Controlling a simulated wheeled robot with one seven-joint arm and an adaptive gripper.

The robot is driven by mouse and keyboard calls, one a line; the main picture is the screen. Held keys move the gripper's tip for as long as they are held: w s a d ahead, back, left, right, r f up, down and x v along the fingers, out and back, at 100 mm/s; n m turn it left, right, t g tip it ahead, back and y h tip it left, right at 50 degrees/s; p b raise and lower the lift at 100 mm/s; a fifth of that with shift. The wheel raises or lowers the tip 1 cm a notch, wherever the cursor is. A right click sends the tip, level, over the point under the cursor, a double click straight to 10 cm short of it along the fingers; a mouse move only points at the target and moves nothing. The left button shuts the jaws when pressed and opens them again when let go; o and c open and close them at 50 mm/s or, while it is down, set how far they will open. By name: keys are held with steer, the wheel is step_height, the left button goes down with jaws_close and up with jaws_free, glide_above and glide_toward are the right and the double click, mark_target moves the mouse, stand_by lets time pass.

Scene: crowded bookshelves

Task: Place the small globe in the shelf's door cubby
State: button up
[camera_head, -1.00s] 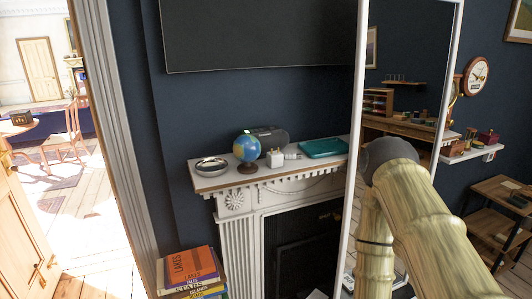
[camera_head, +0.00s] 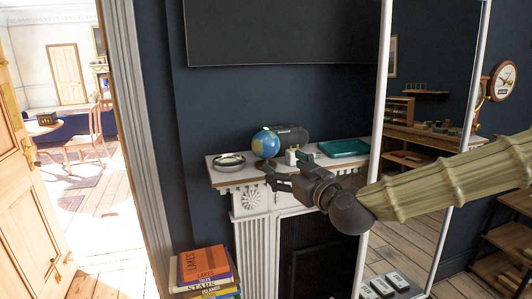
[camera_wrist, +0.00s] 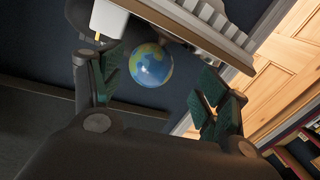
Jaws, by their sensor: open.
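The small globe (camera_head: 265,144), blue with green and yellow land on a dark base, stands on the white mantel shelf (camera_head: 222,178). In the wrist view the globe (camera_wrist: 151,66) shows beyond and between the two fingers. My gripper (camera_head: 268,177) is open and empty, in front of the mantel's edge and just below the globe in the head view. In the wrist view my gripper (camera_wrist: 160,95) has its fingers spread apart, with the globe not touched. No door cubby can be made out clearly.
On the mantel, a round metal dish (camera_head: 230,160) lies left of the globe. A white plug (camera_head: 291,156), a dark radio (camera_head: 291,135) and a teal book (camera_head: 343,148) sit right of it. Stacked books (camera_head: 204,263) stand lower left.

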mark_target(273, 151)
steer(key=w, duration=0.1)
steer(key=w+a+r+p, duration=0.1)
steer(key=w, duration=0.1)
steer(key=w+a+r, duration=0.1)
steer(key=w, duration=0.1)
steer(key=shift+a+p, duration=0.2)
steer(key=shift+p, duration=0.1)
steer(key=shift+p+x, duration=0.6)
steer(key=shift+x, duration=0.25)
steer(key=shift+p+x, duration=0.7)
steer(key=shift+x, duration=1.1)
steer(key=shift+r, duration=0.2)
steer(key=c, duration=0.8)
